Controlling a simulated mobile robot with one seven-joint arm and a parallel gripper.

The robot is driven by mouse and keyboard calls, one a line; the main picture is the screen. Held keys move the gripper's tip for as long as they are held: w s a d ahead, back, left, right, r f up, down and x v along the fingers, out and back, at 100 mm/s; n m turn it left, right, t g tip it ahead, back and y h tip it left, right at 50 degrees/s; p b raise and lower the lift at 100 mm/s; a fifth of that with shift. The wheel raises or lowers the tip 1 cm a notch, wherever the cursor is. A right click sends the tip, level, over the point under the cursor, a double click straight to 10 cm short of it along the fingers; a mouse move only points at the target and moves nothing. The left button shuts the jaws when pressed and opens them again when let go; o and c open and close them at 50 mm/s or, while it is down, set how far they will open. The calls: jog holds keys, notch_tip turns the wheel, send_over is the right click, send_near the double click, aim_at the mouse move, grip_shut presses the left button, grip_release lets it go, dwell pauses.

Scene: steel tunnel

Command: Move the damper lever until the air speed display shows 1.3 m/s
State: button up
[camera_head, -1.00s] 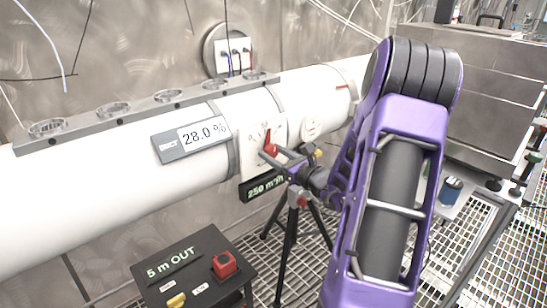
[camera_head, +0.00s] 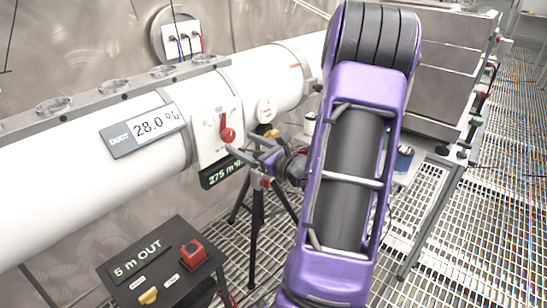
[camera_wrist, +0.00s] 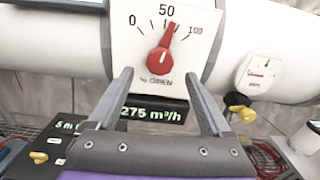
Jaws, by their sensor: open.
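The red damper lever (camera_wrist: 160,60) sits on a white dial plate (camera_wrist: 130,45) marked 0, 50, 100 and "% OPEN". It points up, close to 50 and slightly towards 100. The lever also shows in the head view (camera_head: 228,133) on the white duct. My gripper (camera_wrist: 158,78) is open, its two fingers apart on either side of the lever's lower part as seen by the wrist; no contact shows. In the head view my gripper (camera_head: 243,154) is just below and right of the lever. A display (camera_wrist: 152,113) below the plate reads 275 m³/h. No display in m/s is readable.
A round gauge (camera_wrist: 258,73) sits right of the dial. A tripod (camera_head: 257,205) stands below the duct.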

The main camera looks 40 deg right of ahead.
jog(key=s+d, duration=0.1)
jog(key=s, duration=1)
jog(key=shift+s+d, duration=0.3)
